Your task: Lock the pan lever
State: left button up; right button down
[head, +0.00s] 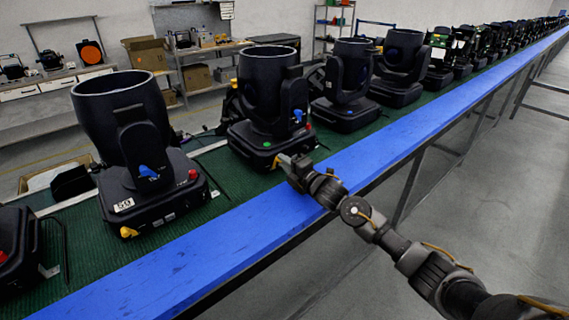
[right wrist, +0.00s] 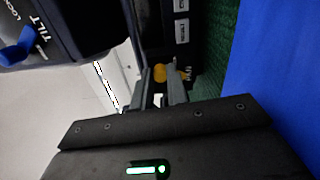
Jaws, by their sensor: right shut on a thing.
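A black par can (head: 262,95) stands on the green belt, with a blue lever (head: 298,115) on its upright arm. Its yellow pan lever (head: 275,163) is low on the front of the base. My right gripper (head: 286,161) reaches the base from the right and is shut on that lever. In the right wrist view the yellow lever (right wrist: 160,72) shows between the two fingertips (right wrist: 160,82); most of it is hidden. The blue lever (right wrist: 20,47) beside the word TILT shows there at upper left. My left gripper is not in view.
A blue rail (head: 240,222) runs along the belt's front edge, under my right forearm. Another par can (head: 115,105) with a blue lever and a yellow lever (head: 128,232) stands to the left. Several more line the belt to the right. Shelves (head: 60,85) stand behind.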

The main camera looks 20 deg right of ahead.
jog(key=c, duration=1.4)
grip_release()
jog(key=shift+s+d+f, duration=0.15)
jog(key=shift+s+d, duration=0.1)
jog(key=shift+s, duration=0.15)
jog(key=b+v, duration=0.2)
jog(key=v, duration=0.6)
jog(key=shift+s+d, duration=0.1)
jog(key=shift+s, duration=0.3)
jog(key=shift+s+d+b, duration=0.2)
jog(key=shift+s+b, duration=0.1)
jog(key=shift+s, duration=0.25)
